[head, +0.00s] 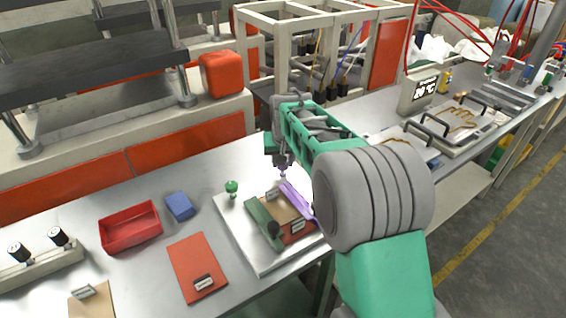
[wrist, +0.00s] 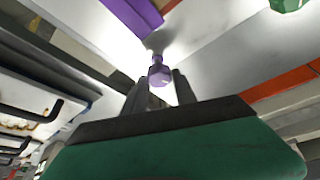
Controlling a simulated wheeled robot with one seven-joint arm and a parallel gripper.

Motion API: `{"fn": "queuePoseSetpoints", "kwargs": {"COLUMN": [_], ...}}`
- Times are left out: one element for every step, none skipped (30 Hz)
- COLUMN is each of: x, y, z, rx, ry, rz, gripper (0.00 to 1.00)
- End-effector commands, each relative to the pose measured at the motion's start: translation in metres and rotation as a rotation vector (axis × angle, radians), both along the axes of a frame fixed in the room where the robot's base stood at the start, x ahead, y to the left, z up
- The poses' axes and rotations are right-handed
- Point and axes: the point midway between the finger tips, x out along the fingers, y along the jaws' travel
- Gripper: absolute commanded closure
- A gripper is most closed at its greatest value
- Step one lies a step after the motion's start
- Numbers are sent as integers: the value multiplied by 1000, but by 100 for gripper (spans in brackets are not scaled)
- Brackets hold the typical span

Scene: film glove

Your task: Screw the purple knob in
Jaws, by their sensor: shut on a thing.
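The purple knob (wrist: 159,75) sits between my fingertips in the wrist view. My gripper (wrist: 159,88) is shut on it, and the knob's lower end reaches toward the bright metal plate. In the head view my gripper (head: 283,158) points down over the plate (head: 247,244), with the purple knob (head: 283,172) just below the fingers. A purple bar (head: 297,203) lies close by on the plate, and it also shows in the wrist view (wrist: 134,14). I cannot tell whether the knob's thread is in its hole.
A green knob (head: 231,187) stands upright on the plate, left of my gripper. A green bar (head: 262,222) and a brown block (head: 281,210) sit in front. A red tray (head: 131,227), blue block (head: 180,206) and red board (head: 198,268) lie left on the bench.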

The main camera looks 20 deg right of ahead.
Motion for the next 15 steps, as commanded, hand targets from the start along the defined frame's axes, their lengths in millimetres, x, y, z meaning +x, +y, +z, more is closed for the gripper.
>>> {"fn": "queuePoseSetpoints", "kwargs": {"x": [0,0,0,0,1,1,1,1,1,1,1,1,1,1,1], "y": [2,2,2,2,2,2,2,2,3,3,2,3,3,3,3], "z": [0,0,0,0,0,1,1,1,1,1,1,1,1,2,2], "rx": [-1,0,0,0,0,0,0,0,0,0,-1,0,0,1,0], "ry": [0,0,0,0,0,0,0,-1,-1,0,1,1,0,0,0], "rz": [-40,-69,-107,-135,-165,-202,-230,-259,-295,-321,-348,-382,-405,-430,-460], "gripper": [100,100,100,100,100,100,100,100,100,100,100,100,100,100,100]}}
